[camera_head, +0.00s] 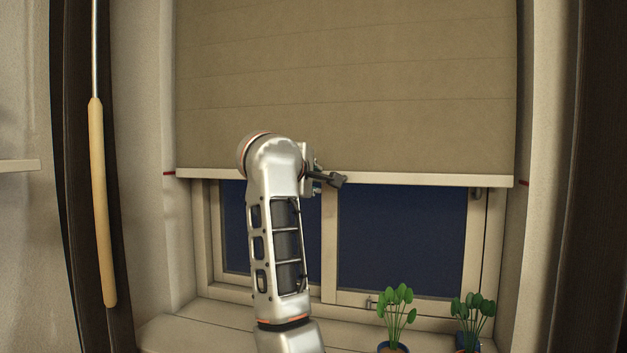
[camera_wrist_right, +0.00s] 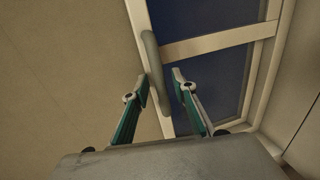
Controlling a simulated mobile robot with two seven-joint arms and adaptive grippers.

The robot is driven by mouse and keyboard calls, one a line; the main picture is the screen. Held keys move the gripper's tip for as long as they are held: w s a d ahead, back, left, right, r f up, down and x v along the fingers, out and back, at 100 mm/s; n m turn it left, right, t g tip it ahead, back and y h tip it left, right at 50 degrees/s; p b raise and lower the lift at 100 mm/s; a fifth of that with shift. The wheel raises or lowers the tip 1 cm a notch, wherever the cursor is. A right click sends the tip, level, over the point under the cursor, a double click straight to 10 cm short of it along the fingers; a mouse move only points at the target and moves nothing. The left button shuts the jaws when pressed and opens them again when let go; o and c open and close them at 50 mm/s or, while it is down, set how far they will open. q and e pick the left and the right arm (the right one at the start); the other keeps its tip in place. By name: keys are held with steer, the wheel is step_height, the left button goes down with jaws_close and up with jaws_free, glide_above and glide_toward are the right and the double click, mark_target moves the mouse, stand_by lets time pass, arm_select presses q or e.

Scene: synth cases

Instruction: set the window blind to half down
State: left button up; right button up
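The beige window blind (camera_head: 350,80) hangs over the upper window. Its pale bottom bar (camera_head: 430,180) lies about level with the red marks on the left (camera_head: 168,173) and right (camera_head: 524,183) of the window recess. My right gripper (camera_head: 334,180) is at the middle of the bar, and its arm hides part of the bar. In the right wrist view the fingers (camera_wrist_right: 162,80) are apart, with the bar and its rounded grey pull (camera_wrist_right: 151,62) between them. The pull is close to the left finger, with a gap to the right one; contact is unclear. My left gripper is not in view.
Two potted plants (camera_head: 397,310) (camera_head: 474,315) stand on the sill at the lower right. A wooden-handled rod (camera_head: 102,200) hangs at the left. Dark glass (camera_head: 400,240) and window frame show below the blind. A window latch (camera_head: 476,193) sits under the bar's right part.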

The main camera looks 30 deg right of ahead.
steer(key=shift+r, duration=0.1)
step_height(320, 180, up, 10)
steer(key=shift+f, duration=0.1)
stand_by(0.3)
steer(key=shift+s+a, duration=0.1)
steer(key=shift+a, duration=0.05)
